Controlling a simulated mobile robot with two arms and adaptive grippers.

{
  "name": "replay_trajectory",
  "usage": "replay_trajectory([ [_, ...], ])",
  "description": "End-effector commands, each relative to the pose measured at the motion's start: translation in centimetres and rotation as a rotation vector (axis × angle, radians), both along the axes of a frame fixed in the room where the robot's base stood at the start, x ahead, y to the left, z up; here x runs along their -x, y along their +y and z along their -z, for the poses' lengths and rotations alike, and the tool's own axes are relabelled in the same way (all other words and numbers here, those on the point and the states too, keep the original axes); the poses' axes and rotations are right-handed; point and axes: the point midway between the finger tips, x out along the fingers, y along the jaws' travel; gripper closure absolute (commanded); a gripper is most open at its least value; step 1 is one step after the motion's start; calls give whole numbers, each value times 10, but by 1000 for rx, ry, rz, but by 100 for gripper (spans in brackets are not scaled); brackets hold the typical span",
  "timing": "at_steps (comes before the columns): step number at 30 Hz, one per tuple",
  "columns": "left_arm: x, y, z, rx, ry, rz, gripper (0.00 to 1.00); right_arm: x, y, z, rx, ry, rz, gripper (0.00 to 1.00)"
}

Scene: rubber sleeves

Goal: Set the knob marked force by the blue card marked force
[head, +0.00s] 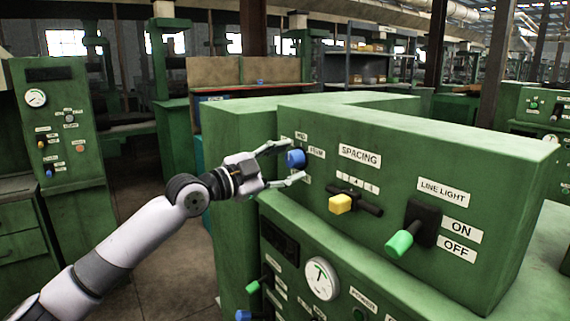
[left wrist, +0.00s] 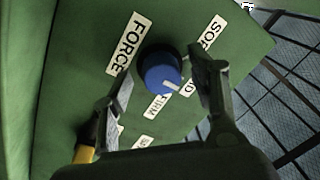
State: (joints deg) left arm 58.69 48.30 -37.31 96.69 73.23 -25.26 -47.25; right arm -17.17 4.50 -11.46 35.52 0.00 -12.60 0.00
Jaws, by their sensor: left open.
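The blue force knob (head: 296,158) sits on the left end of the green panel's face. It also shows in the left wrist view (left wrist: 160,71), with a white mark on its edge towards the lower right, near the MID and FIRM labels. A FORCE label (left wrist: 128,44) is beside it, and a SOFT label (left wrist: 212,34) is partly cut by a finger. My left gripper (head: 286,164) is open, with one finger on either side of the knob and visible gaps. I cannot make out a blue card marked force. My right gripper is not in view.
On the same panel are a yellow SPACING knob (head: 341,204) and a green LINE LIGHT lever (head: 399,243). Below is a sloped green console with a round gauge (head: 321,279). Another green control cabinet (head: 62,125) stands at the left. Open floor lies between.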

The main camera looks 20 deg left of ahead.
Motion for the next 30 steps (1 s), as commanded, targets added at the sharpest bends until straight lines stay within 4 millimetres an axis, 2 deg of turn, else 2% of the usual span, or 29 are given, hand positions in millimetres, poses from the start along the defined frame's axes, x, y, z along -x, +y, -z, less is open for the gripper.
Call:
replay_trajectory([
  [7, 14, 12, 2, -2, 0, -4, 47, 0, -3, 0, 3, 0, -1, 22],
  [15, 59, 43, 7, -4, 2, -4, 47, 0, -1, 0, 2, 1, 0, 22],
  [21, 85, 61, 9, -2, 3, -2, 47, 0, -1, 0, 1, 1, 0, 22],
  [30, 98, 69, 8, 0, 0, 0, 47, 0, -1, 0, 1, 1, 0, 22],
])
